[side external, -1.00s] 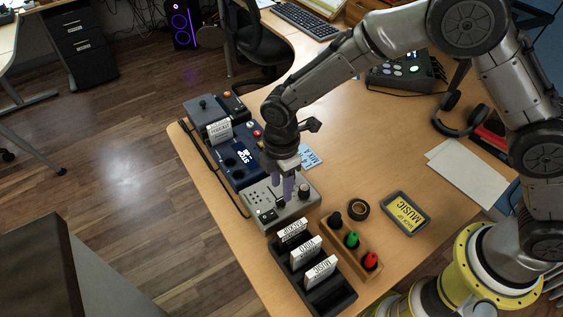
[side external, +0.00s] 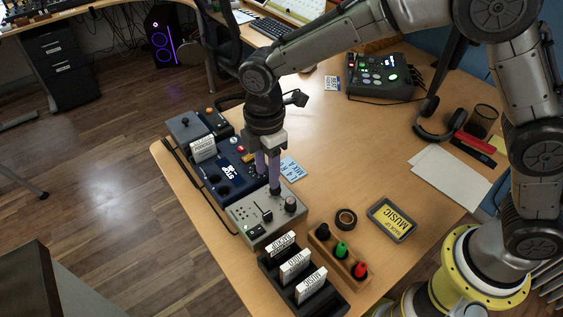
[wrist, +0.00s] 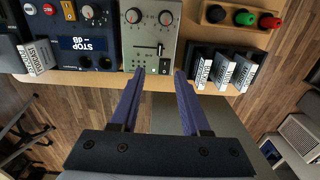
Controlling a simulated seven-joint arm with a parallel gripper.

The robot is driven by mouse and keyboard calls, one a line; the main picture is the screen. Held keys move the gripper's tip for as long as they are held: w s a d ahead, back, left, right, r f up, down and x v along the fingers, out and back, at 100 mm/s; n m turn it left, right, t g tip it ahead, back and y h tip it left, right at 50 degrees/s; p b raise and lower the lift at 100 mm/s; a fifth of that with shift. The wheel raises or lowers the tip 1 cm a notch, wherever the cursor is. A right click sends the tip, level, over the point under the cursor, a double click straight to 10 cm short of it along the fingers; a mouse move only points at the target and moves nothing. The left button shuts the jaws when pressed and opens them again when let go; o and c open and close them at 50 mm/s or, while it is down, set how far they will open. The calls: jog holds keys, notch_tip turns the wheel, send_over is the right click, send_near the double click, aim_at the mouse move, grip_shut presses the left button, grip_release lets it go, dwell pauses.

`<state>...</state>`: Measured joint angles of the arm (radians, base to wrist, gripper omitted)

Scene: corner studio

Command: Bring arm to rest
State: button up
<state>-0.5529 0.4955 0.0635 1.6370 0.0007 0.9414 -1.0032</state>
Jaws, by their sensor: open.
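My gripper (side external: 267,188) points down with its two purple fingers apart, at the back edge of the grey control box (side external: 246,224) in the side view. The wrist view shows the fingers (wrist: 158,76) spread with nothing between them. In that view the grey box (wrist: 134,52), with its knobs and slider, lies beyond the fingertips. I cannot tell the exact height of the fingertips above it.
A dark rack (side external: 329,297) holds several white label cards. A wooden peg holder (side external: 337,261), tape roll (side external: 346,219) and MUSIC tablet (side external: 391,220) are to the right. The blue console (side external: 221,181) adjoins the grey box. The table's middle (side external: 345,150) is clear.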

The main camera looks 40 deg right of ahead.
jog(key=s+d+r+m+t+y, duration=0.1)
jog(key=s+d+r+m+t, duration=0.1)
jog(key=d+r, duration=0.65)
jog(key=s+d+r+m+t, duration=0.2)
jog(key=d+r+m, duration=0.1)
jog(key=d+r, duration=0.5)
jog(key=s+d+f+m, duration=0.1)
jog(key=s+d+m, duration=0.1)
jog(key=s+m, duration=0.2)
jog(key=s+d+f+m+t, duration=0.1)
jog(key=s+d+m, duration=0.2)
jog(key=s, duration=0.5)
jog(key=s+d+f+m+h, duration=0.1)
jog(key=s+d+m, duration=0.2)
jog(key=s+m, duration=0.2)
jog(key=shift+s+m+t, duration=0.3)
jog(key=shift+s+m, duration=0.1)
jog(key=shift+s, duration=0.6)
